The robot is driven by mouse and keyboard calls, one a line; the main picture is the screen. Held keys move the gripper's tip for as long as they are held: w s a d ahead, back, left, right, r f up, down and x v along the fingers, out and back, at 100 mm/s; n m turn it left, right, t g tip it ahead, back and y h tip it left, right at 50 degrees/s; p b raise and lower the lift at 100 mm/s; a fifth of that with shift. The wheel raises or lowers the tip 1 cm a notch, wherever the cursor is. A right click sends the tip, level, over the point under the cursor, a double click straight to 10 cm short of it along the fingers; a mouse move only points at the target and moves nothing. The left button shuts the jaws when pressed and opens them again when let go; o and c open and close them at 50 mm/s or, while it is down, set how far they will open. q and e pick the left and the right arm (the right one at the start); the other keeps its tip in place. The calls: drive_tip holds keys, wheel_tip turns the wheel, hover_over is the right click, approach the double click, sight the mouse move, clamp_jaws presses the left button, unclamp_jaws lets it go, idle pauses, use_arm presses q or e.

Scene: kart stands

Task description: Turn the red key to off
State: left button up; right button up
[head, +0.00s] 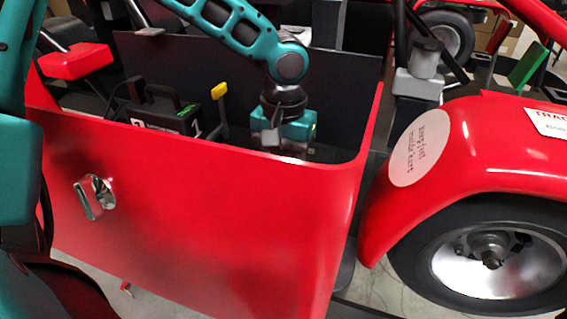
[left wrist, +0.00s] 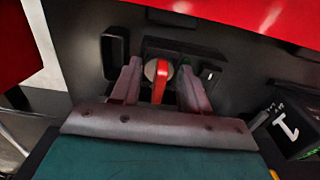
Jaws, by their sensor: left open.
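The red key (left wrist: 159,84) shows in the left wrist view on a round pale switch face (left wrist: 150,70), mounted on a dark panel. Its red grip runs nearly straight up and down in that picture. My left gripper (left wrist: 160,75) is open, with one finger on each side of the key; I cannot tell whether either finger touches it. In the head view my left gripper (head: 288,138) reaches down inside the kart behind the red side panel (head: 200,210), which hides the key and fingertips. My right gripper is not in view.
A black case (head: 165,115) marked 1 and a yellow-topped lever (head: 219,95) stand left of the gripper inside the kart. The red panel's top edge is close to my gripper. A red fender (head: 480,150) and wheel (head: 490,260) are at right.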

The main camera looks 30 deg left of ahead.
use_arm(q)
drive_tip(key=shift+r, duration=0.4)
wheel_tip(320, 180, up, 12)
drive_tip(key=p, duration=0.2)
drive_tip(key=shift+p, duration=0.3)
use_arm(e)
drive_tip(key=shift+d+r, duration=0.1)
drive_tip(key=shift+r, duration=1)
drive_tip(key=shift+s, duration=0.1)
